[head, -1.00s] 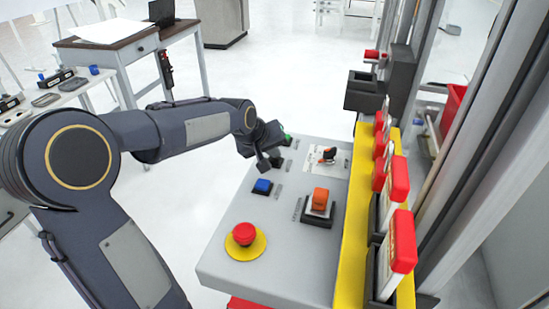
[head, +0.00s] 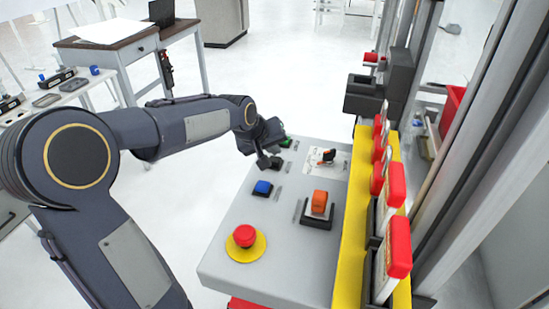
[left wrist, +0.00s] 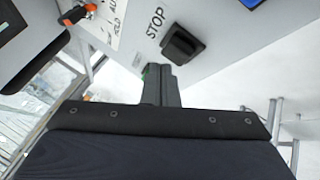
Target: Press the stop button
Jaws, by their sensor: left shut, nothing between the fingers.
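The control panel (head: 225,215) is a light grey box top with several buttons. The stop button is a black square button (left wrist: 183,45) beside the printed word STOP in the left wrist view. In the head view the black button (head: 277,163) lies between the blue and green buttons, close to my fingertips. My left gripper (head: 264,161) is shut and empty over the panel's left edge. In the left wrist view its fingers (left wrist: 160,85) show just below the black button. I cannot tell whether they touch it. My right gripper is not in view.
A blue button (head: 262,188), a red mushroom button (head: 244,235) on a yellow disc, an orange switch (head: 319,202) and a green button (head: 286,142) are on the panel. A yellow strip (head: 352,235) with red-topped parts borders its right side. Open floor lies left.

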